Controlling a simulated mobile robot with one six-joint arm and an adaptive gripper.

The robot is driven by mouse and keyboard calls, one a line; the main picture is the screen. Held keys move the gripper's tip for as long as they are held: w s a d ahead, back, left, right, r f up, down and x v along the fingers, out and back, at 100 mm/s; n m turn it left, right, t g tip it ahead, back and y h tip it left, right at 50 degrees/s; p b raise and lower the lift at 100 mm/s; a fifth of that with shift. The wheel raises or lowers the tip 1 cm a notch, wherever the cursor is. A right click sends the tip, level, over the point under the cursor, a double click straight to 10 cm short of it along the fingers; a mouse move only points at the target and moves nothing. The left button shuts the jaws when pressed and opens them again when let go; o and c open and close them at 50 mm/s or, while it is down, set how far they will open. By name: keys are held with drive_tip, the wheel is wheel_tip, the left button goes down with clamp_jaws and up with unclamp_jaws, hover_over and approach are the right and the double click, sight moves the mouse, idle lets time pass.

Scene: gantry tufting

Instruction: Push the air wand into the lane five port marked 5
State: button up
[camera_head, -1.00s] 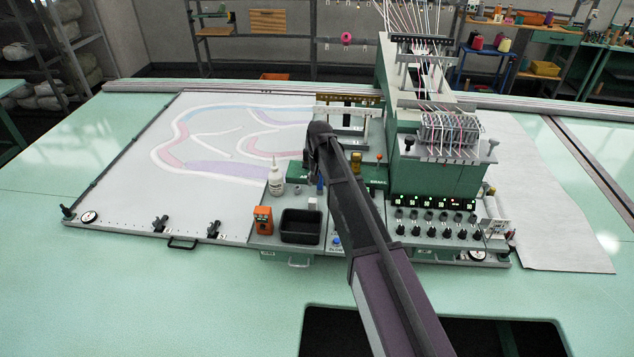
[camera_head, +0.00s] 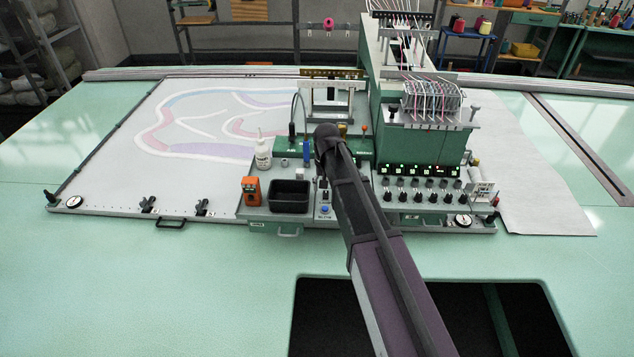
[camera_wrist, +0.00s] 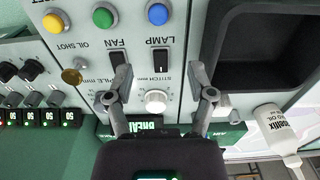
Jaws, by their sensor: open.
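My gripper (camera_wrist: 160,97) is open in the wrist view, its two fingers apart on either side of a white knob (camera_wrist: 155,102) on the grey panel, with nothing visible between them. In the head view my arm's end hides it. A slim blue upright piece (camera_head: 306,153) stands left of my arm, near a curved dark hose (camera_head: 293,112); I cannot tell for sure whether it is the air wand. A row of dark round fittings (camera_head: 430,197) lies along the front of the green machine, below lit displays (camera_head: 421,171). Their lane numbers are too small to read, so port 5 cannot be singled out.
A black bin (camera_head: 289,196), an orange box (camera_head: 251,191) and a white bottle (camera_head: 263,153) stand left of my arm. LAMP (camera_wrist: 160,62) and FAN (camera_wrist: 117,62) switches lie near my fingers. The green machine body (camera_head: 425,145) rises at right.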

drive_tip(key=s+d+f+b, duration=0.6)
drive_tip(key=s+d+f, duration=0.1)
drive_tip(key=s+d, duration=0.1)
drive_tip(key=shift+s+f+b, duration=0.15)
drive_tip(key=shift+s+b, duration=0.2)
drive_tip(key=shift+b, duration=0.05)
idle(0.4)
drive_tip(key=s+d, duration=0.8)
drive_tip(key=s, duration=0.4)
drive_tip(key=shift+s, duration=0.2)
drive_tip(key=shift+w, duration=0.1)
